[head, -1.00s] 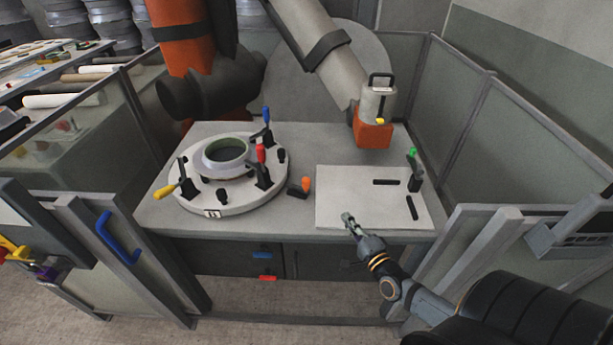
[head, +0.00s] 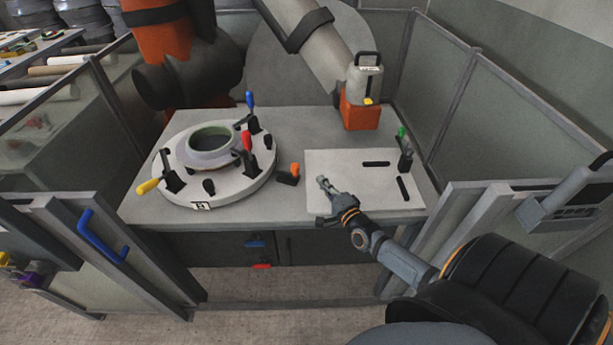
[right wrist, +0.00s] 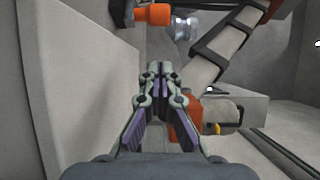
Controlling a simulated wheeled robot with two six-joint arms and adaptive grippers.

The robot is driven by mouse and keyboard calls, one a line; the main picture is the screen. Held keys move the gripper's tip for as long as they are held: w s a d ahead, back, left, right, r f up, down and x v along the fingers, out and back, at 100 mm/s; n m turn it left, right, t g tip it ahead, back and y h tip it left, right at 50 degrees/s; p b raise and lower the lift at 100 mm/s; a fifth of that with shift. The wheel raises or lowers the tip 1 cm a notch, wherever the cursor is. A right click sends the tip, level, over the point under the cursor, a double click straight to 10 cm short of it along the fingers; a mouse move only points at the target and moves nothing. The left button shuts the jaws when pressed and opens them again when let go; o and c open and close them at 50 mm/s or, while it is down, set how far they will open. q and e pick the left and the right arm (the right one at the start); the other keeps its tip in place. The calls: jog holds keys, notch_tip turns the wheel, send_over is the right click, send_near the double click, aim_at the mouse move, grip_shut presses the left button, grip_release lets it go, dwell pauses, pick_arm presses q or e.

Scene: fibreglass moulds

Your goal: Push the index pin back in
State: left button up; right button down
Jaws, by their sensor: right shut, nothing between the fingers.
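A small black block with an orange knob (head: 294,169) stands on the table between the round fixture plate and the white board; it looks like the index pin. An orange knob with a dark end also shows large at the top of the right wrist view (right wrist: 153,14). How far the pin sticks out is too small to tell. The round plate (head: 232,190) bears a pale ring mould (head: 212,160) and several toggle clamps. My right gripper (head: 322,182) is shut and empty, over the board's left edge, a short way right of the orange knob and apart from it.
The white board (head: 335,165) holds two black bars and a green-knobbed black piece (head: 404,150). Mesh-like panels (head: 500,120) close off the right side. The table front (head: 240,213) is clear.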

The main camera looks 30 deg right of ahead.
aim_at(297, 171)
jog(key=w, duration=0.3)
jog(key=shift+w+b, duration=0.3)
jog(key=shift+w, duration=0.05)
jog(key=shift+w+a, duration=1.15)
jog(key=shift+a, duration=0.05)
pick_arm(q)
jog(key=shift+s+f, duration=0.5)
jog(key=shift+s, duration=0.2)
pick_arm(e)
jog(key=shift+w+a+b, duration=0.3)
jog(key=shift+w+a, duration=0.65)
jog(key=shift+w, duration=0.25)
pick_arm(q)
jog(key=shift+f, duration=0.3)
